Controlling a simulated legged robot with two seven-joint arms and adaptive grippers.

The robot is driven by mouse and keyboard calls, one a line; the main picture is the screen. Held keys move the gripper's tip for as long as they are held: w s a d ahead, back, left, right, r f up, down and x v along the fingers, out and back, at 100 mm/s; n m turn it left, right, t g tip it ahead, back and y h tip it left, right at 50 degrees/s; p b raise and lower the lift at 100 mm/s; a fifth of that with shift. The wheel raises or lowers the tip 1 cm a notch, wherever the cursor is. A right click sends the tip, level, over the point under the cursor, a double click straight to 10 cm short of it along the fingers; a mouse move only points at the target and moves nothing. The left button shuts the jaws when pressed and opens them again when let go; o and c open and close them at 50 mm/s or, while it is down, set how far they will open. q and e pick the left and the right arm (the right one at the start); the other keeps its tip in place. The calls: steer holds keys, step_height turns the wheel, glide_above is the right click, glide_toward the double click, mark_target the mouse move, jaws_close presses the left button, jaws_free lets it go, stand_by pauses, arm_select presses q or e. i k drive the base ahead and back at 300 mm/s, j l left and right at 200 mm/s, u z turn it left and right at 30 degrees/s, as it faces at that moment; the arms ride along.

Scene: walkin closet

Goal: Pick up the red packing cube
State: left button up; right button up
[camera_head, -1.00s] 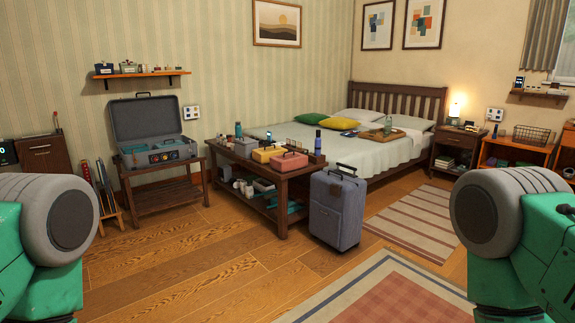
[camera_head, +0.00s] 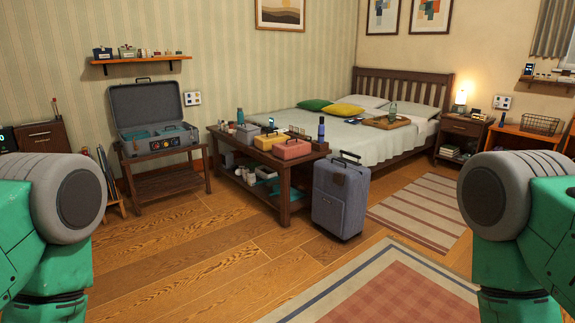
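A red, pinkish packing cube (camera_head: 291,149) with a dark handle sits on top of the dark wooden bench (camera_head: 250,154) at the foot of the bed. A yellow cube (camera_head: 269,140) and a grey cube (camera_head: 247,131) stand beside it on the left. My two arms show only as green and grey links at the left and right picture edges. Both grippers are out of view, and the red cube is well ahead of me, untouched.
A blue-grey suitcase (camera_head: 340,198) stands upright on the floor at the bench's right end. An open grey case (camera_head: 150,122) rests on a stand (camera_head: 165,182) at the left. The wooden floor (camera_head: 200,255) before the bench is clear. A striped rug (camera_head: 425,212) lies right.

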mark_target(293, 149)
steer(key=i+z, duration=0.1)
steer(key=i, duration=2.25)
